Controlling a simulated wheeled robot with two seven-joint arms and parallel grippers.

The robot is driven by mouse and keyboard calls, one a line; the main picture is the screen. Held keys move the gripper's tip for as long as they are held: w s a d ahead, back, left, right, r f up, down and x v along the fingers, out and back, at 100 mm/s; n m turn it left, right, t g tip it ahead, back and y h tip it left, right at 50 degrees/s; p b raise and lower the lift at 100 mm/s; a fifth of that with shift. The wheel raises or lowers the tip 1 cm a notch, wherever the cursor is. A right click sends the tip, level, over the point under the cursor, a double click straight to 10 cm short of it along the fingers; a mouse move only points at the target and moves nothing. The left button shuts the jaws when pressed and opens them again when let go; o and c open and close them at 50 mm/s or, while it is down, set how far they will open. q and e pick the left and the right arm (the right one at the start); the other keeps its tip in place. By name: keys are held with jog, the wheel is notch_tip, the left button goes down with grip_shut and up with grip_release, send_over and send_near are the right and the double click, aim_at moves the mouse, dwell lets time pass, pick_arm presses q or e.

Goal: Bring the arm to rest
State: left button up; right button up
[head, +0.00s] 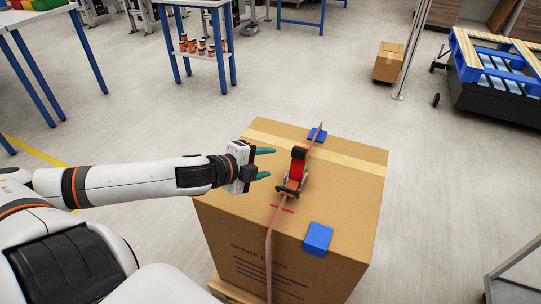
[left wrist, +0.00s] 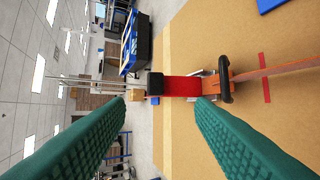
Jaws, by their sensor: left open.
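My left arm reaches in from the left in the head view. Its gripper (head: 264,164) is open, with its two green fingers apart and nothing between them. It is beside the red and black ratchet buckle (head: 294,172), just left of it and over the large cardboard box (head: 349,194). In the left wrist view, the open fingers (left wrist: 150,125) frame the same red buckle (left wrist: 182,87), which is on an orange strap (left wrist: 270,72). I cannot tell whether a finger touches the buckle. My right gripper is not in view.
The strap (head: 268,250) runs over the box, with blue corner pieces (head: 318,239) at its edges. A blue-legged table (head: 205,50) stands at the back. A small carton (head: 387,66) and a cart with a blue pallet (head: 500,70) stand back right.

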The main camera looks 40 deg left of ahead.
pick_arm(q)
jog(key=shift+f, duration=0.1)
jog(key=s+d+f+n+g+y, duration=0.3)
jog(key=s+f+n, duration=0.5)
jog(key=f, duration=0.2)
jog(key=s+d+f+n+g+h, duration=0.1)
jog(key=s+d+f+n+g, duration=0.1)
jog(key=s+d+n+g, duration=0.25)
jog(key=s+d+f+n+g, duration=0.2)
jog(key=s+d+f+n, duration=0.15)
jog(key=s+d, duration=0.35)
notch_tip(320, 180, down, 23)
jog(key=s+a+g+p, duration=0.1)
jog(key=s+p, duration=0.1)
jog(key=s+a+f+g+p, duration=0.1)
jog(key=s+a+f, duration=0.2)
jog(key=s+f, duration=1.2)
jog(key=shift+s, duration=0.95)
